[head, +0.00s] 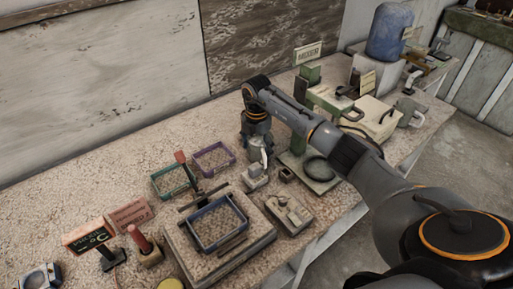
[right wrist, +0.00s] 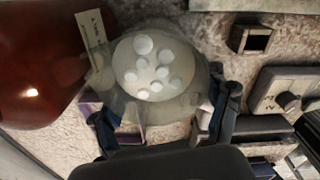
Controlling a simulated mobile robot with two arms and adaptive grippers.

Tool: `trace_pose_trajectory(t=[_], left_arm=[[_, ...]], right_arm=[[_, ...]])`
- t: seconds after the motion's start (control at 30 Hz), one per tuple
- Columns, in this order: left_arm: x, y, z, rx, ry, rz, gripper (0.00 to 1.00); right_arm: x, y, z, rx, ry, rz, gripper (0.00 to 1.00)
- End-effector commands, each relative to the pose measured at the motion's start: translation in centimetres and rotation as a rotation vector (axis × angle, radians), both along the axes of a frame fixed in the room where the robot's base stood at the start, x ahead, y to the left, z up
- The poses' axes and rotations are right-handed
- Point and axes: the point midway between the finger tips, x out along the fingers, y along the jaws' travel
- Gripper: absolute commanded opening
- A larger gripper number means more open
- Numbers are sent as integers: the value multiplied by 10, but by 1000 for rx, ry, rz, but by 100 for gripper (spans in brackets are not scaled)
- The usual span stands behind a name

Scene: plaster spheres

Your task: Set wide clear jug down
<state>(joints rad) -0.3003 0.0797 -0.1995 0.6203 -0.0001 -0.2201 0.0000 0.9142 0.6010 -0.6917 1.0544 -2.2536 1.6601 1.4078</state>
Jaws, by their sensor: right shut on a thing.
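The wide clear jug (right wrist: 152,105) is seen from above in the right wrist view, with several white plaster spheres (right wrist: 150,68) inside. My right gripper (right wrist: 165,118) is shut on it, one finger on each side. In the head view the right gripper (head: 258,140) points down over the far middle of the table, and the jug (head: 260,155) shows only in part below it. Whether its base touches the table I cannot tell. My left gripper is out of view.
A dark red rounded thing (right wrist: 45,60) is close to the jug in the wrist view. In the head view, a purple tray (head: 214,158), a green tray (head: 172,181) and a small pale device (head: 255,179) stand near the gripper. A scale (head: 289,213) lies nearer the front edge.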

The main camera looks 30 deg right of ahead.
Motion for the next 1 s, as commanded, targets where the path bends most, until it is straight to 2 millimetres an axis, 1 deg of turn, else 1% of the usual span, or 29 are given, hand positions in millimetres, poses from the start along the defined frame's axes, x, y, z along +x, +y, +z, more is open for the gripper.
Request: trace_pose_trajectory(t=[0.23, 0.67, 0.7, 0.77, 0.8, 1.0], left_arm=[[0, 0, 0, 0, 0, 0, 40], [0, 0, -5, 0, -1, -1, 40], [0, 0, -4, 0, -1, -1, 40], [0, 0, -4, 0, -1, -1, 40], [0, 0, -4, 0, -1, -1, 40], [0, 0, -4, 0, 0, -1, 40]], right_arm=[[1, 0, 0, 0, -2, 0, 21], [0, 0, -8, 0, -1, 0, 21], [0, 0, -7, 0, -1, 0, 83], [0, 0, -7, 0, -1, 0, 95], [0, 0, -7, 0, -1, 0, 100], [0, 0, -8, 0, 1, 0, 100]])
